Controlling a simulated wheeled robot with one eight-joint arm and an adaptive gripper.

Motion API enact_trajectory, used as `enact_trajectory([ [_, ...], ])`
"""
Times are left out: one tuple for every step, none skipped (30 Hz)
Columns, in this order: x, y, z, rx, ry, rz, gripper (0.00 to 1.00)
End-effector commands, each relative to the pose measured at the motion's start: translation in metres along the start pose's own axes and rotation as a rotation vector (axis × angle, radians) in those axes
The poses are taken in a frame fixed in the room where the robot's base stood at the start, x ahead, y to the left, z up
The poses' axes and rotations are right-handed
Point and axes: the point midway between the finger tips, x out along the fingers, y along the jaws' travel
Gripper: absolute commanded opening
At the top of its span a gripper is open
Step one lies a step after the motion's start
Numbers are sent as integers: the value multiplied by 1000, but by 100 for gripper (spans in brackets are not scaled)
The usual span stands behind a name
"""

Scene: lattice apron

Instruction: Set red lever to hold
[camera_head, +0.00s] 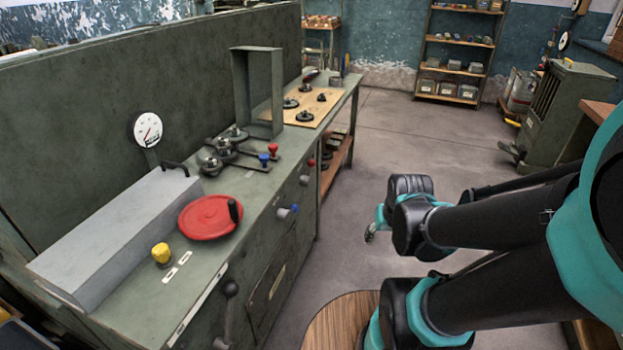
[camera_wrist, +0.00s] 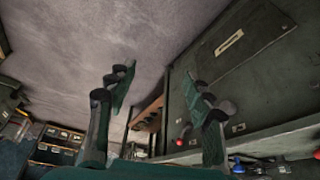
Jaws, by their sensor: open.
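A red-knobbed lever (camera_head: 273,149) stands on the green bench top beside a blue-knobbed lever (camera_head: 264,160), in front of grey valve fittings. A second red knob (camera_head: 311,162) sticks out of the bench front; I cannot tell which one the task names. In the wrist view a red knob (camera_wrist: 180,142) shows between the fingers, low in the picture. No hold marking is readable. My gripper (camera_wrist: 163,82) is open and empty, its two fingers well apart. In the head view it (camera_head: 371,230) hangs over the floor, right of the bench and apart from it.
The bench (camera_head: 150,305) also bears a red handwheel (camera_head: 208,217), a yellow knob (camera_head: 161,254), a grey box (camera_head: 120,235) and an upright open frame (camera_head: 258,92). The floor (camera_head: 385,125) beyond is clear.

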Motion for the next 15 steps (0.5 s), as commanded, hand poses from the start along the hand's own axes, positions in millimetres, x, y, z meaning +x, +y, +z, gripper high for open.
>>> enact_trajectory([
  [0,0,0,0,0,0,52],
  [0,0,0,0,0,0,52],
  [0,0,0,0,0,0,52],
  [0,0,0,0,0,0,52],
  [0,0,0,0,0,-1,52],
  [0,-1,-2,-2,0,-3,52],
  [0,-1,-4,-5,-1,-7,52],
  [0,-3,-6,-9,-1,-13,52],
  [1,-5,-12,-17,-2,-24,52],
  [1,-7,-18,-27,-3,-36,52],
  [2,-10,-24,-37,-3,-50,52],
  [2,-14,-35,-54,-3,-73,52],
  [4,-17,-44,-69,-2,-92,52],
  [5,-20,-54,-84,-1,-112,52],
  [7,-25,-68,-107,3,-141,52],
])
